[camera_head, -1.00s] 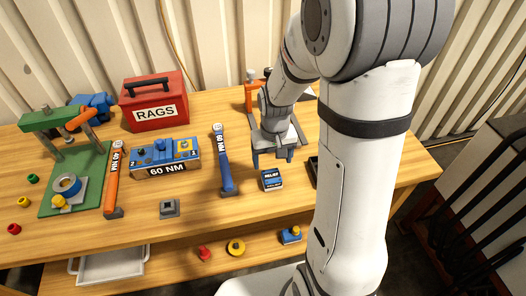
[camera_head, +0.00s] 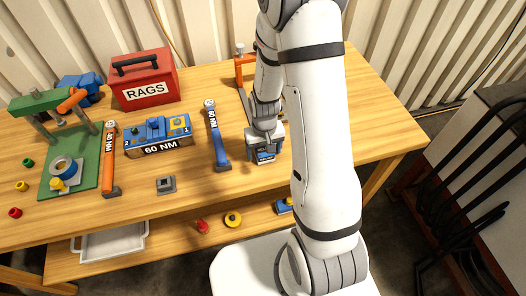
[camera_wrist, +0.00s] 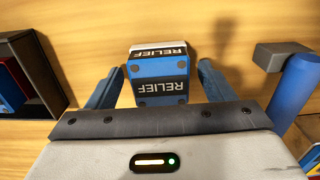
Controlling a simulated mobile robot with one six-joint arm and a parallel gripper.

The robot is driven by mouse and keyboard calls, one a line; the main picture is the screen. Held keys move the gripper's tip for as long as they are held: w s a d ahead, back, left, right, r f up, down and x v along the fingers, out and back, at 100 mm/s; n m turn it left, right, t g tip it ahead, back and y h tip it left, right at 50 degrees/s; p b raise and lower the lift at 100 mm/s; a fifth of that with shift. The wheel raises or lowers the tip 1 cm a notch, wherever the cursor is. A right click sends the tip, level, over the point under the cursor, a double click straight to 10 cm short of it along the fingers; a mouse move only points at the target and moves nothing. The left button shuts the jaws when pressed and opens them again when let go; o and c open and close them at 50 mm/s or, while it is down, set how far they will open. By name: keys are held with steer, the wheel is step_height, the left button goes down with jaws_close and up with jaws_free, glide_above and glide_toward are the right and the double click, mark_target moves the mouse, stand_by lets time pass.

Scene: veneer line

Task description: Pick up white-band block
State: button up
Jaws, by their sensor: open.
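The white-band block (camera_head: 265,158) is a small blue block marked RELIEF on the wooden bench, right of the blue torque wrench. In the wrist view the white-band block (camera_wrist: 158,80) shows two RELIEF labels and a white strip along its far edge. My gripper (camera_head: 264,150) is low over it. In the wrist view my gripper (camera_wrist: 161,68) is open, with one blue-grey finger on each side of the block. A gap shows between the block and each finger. The head view hides much of the block behind the gripper.
The blue wrench (camera_head: 217,137) lies close left of my gripper; its end (camera_wrist: 292,90) is at right in the wrist view. A dark open tray (camera_wrist: 40,72) is at left there. The 60 NM box (camera_head: 158,134) and grey square piece (camera_head: 166,184) stand farther left.

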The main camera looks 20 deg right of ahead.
steer(key=shift+c, duration=0.2)
steer(key=c, duration=1.3)
